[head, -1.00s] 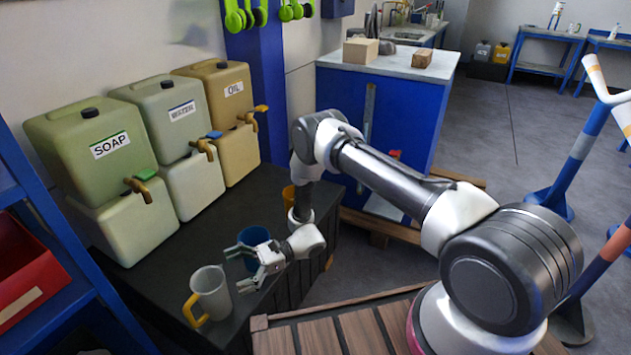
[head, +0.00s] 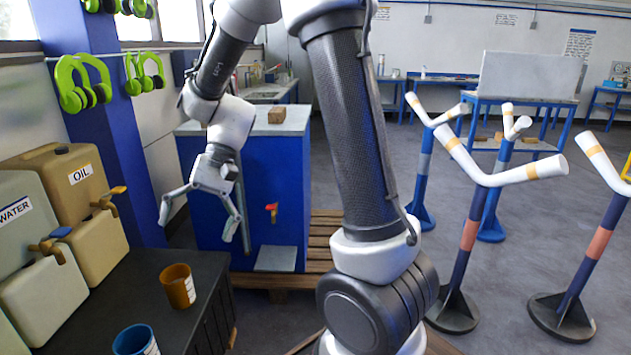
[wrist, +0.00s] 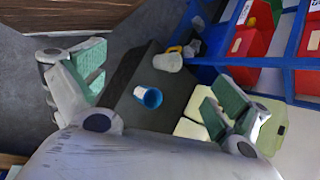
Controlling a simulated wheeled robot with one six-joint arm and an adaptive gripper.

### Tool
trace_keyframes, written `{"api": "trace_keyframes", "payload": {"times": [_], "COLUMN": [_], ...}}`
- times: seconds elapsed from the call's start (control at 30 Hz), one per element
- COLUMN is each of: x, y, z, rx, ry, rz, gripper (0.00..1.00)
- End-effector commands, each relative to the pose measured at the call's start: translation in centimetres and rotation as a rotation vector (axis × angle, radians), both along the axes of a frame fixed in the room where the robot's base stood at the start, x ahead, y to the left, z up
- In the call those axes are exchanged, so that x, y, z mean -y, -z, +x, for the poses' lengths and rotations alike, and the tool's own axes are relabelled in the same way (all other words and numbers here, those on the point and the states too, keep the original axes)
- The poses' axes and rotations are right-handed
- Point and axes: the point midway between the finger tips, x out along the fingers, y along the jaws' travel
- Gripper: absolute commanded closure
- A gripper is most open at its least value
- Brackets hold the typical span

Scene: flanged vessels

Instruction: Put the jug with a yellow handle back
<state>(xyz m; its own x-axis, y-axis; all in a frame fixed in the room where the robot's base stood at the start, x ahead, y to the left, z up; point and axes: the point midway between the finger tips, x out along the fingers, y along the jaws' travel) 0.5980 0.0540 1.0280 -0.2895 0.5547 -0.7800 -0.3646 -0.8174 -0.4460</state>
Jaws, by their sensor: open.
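The white jug with a yellow handle (wrist: 168,62) stands on the dark counter (wrist: 190,95) in the wrist view, at the counter's far end next to the blue shelf. It is out of frame in the head view now. My gripper (head: 198,215) is raised above the counter's far end, in front of the blue cabinet, with fingers spread wide and nothing between them. In the wrist view its green-padded fingers (wrist: 150,88) are wide apart, well above the jug and not touching it.
A blue cup (head: 135,340) and an orange cup (head: 178,286) stand on the counter. Water (head: 40,225) and oil (head: 70,190) containers with taps line its left. A blue cabinet (head: 275,190) stands behind. Forked stands (head: 475,210) are at right.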

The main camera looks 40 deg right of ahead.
Motion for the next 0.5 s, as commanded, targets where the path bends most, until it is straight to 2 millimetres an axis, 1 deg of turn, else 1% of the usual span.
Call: {"api": "trace_keyframes", "payload": {"times": [0.03, 0.1, 0.17, 0.2, 0.27, 0.3, 0.4, 0.5], "x": [2.1, 5.0, 7.5, 9.1, 11.4, 12.8, 15.9, 18.2], "y": [-1.8, -3.4, -4.7, -5.4, -6.4, -6.9, -8.0, -8.7], "z": [-1.3, -3.1, -4.6, -5.7, -7.3, -8.3, -10.5, -12.2], "rx": [0.080, 0.183, 0.269, 0.328, 0.414, 0.466, 0.588, 0.676], "ry": [-0.017, -0.044, -0.068, -0.080, -0.100, -0.111, -0.139, -0.157], "rz": [-0.042, -0.111, -0.173, -0.216, -0.282, -0.325, -0.430, -0.514], "gripper": [0.01, 0.01, 0.01, 0.01, 0.01, 0.01, 0.01, 0.01]}}
